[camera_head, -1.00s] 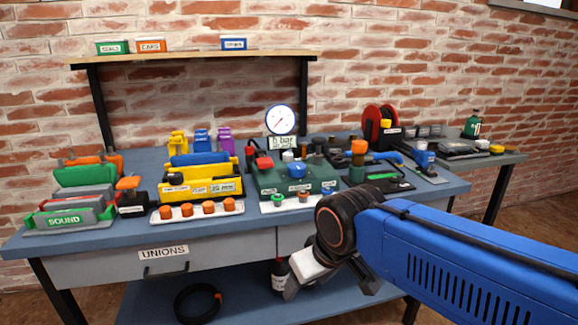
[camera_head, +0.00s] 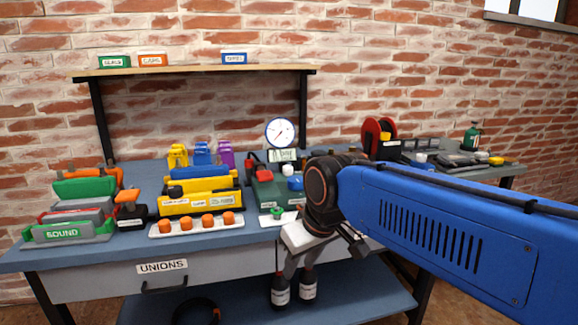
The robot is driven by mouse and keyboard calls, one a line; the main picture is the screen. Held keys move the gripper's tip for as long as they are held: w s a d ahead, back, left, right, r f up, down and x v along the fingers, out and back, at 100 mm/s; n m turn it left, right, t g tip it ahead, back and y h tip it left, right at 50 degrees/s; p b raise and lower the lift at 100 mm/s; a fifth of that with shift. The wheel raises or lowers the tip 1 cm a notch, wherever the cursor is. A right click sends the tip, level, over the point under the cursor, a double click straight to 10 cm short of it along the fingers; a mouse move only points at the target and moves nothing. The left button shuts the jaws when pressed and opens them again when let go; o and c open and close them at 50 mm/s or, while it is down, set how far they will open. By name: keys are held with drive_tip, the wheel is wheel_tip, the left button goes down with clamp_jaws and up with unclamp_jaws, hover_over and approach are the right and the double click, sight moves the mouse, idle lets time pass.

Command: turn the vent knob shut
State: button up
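The green test block (camera_head: 268,196) sits on the bench, its right part hidden behind my arm. A blue knob (camera_head: 295,183) is on its top, and a small green knob (camera_head: 276,212) sits on a white strip at its front. I cannot read which one is the vent knob. A round white gauge (camera_head: 281,132) stands behind the block above a pressure sign. My gripper (camera_head: 324,257) hangs in front of the bench's front edge, below and right of the green knob. Its two fingers look spread and empty, touching neither knob.
Left of the block stand a yellow rack (camera_head: 200,198) and a white strip with orange caps (camera_head: 155,232). A red reel (camera_head: 372,137) is behind my arm. Free room lies in front of the bench.

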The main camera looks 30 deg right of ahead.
drive_tip(key=w+d+r+n, duration=0.1)
drive_tip(key=w+d+r, duration=0.3)
drive_tip(key=w+r, duration=0.35)
drive_tip(key=w+d+r+n, duration=0.1)
drive_tip(key=w+d+r, duration=0.2)
drive_tip(key=w+r, duration=0.45)
drive_tip(key=n+y, duration=0.2)
drive_tip(key=n, duration=0.1)
approach(289, 167)
drive_tip(key=x, duration=0.9)
drive_tip(key=shift+w+r, duration=0.1)
drive_tip(key=shift+w, duration=0.05)
drive_tip(key=c, duration=0.8)
